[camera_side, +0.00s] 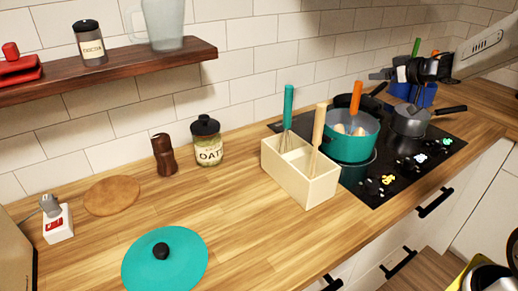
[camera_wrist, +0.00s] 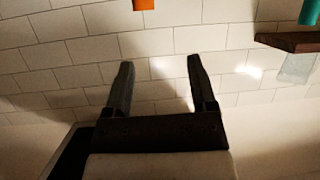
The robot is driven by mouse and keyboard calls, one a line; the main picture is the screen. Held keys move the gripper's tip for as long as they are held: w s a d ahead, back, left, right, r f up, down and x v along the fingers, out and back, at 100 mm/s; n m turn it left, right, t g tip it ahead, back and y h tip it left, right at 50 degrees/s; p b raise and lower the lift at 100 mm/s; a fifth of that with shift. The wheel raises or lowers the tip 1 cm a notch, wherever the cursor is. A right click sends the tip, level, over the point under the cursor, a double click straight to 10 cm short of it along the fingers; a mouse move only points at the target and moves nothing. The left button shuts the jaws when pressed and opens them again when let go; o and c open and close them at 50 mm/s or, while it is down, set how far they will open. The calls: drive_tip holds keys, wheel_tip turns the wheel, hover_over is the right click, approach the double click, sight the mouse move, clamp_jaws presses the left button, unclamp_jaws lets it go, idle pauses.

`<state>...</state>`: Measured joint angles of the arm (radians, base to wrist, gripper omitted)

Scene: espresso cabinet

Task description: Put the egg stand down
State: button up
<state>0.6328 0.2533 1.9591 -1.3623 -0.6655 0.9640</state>
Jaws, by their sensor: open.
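An orange upright handle (camera_side: 355,91) rises from the teal pot (camera_side: 349,148) on the hob; it seems to belong to the egg stand, whose lower part is hidden in the pot. Pale egg-like shapes (camera_side: 341,129) show inside the pot. In the wrist view, which looks upside down, the tip of the orange handle (camera_wrist: 144,4) shows at the top edge. My gripper (camera_side: 382,74) is at the upper right of the side view, right of and above the handle and apart from it. Its fingers are spread and empty in the wrist view (camera_wrist: 160,62).
A wooden box (camera_side: 310,190) with a whisk and other utensils stands left of the pot. A grey saucepan (camera_side: 411,123) and a blue utensil pot (camera_side: 427,94) are at the right. A teal lid (camera_side: 183,269), an oat jar (camera_side: 207,145) and a brown mill (camera_side: 164,158) sit on the counter.

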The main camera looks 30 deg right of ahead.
drive_tip(key=s+a+f+g, duration=0.5)
drive_tip(key=s+a+f, duration=0.4)
drive_tip(key=s+a, duration=0.1)
drive_tip(key=s+a+f+m+g+h, duration=0.1)
drive_tip(key=s+a+f+g, duration=0.5)
drive_tip(key=s+a+f, duration=0.3)
drive_tip(key=s+a, duration=0.1)
drive_tip(key=a, duration=0.2)
drive_tip(key=shift+s+a, duration=0.2)
drive_tip(key=shift+s, duration=0.05)
idle(1.2)
